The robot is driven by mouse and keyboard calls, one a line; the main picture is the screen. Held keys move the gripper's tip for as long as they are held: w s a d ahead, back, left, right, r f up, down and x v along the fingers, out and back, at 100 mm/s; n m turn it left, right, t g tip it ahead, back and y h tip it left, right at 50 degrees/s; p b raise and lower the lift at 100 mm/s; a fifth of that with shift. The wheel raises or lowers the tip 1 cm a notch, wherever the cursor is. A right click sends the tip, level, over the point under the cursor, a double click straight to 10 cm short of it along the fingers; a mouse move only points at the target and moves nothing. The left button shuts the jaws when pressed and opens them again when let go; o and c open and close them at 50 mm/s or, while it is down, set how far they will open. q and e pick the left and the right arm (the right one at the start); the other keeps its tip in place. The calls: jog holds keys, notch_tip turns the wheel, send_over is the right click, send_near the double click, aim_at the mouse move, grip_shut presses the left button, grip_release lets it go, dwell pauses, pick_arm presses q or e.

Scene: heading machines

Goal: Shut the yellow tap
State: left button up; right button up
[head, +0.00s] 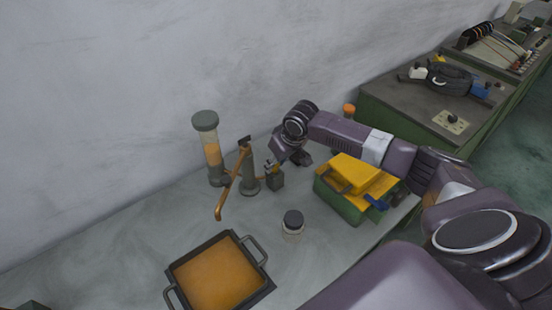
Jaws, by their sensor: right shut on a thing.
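A copper-coloured pipe stand (234,185) with a grey upright stands on the bench near the wall. Beside it is a clear cylinder of orange liquid (212,154) with a grey cap. My right gripper (274,172) reaches in from the right, just right of the stand. It is shut at a small yellow part, which seems to be the yellow tap (276,167). The fingers and wrist hide most of this part, so I cannot tell how far it is turned. A small dark block (275,182) shows just below the fingers. My left gripper is out of view.
A black tray (262,293) of orange liquid lies at the front. A dark-lidded jar (293,223) stands right of it. A green box (342,205) with yellow trays sits under my right forearm. The bench's left part is clear.

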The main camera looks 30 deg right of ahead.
dwell(0.4)
jog(key=o, duration=1.2)
jog(key=shift+c, duration=0.2)
jog(key=v, duration=1.2)
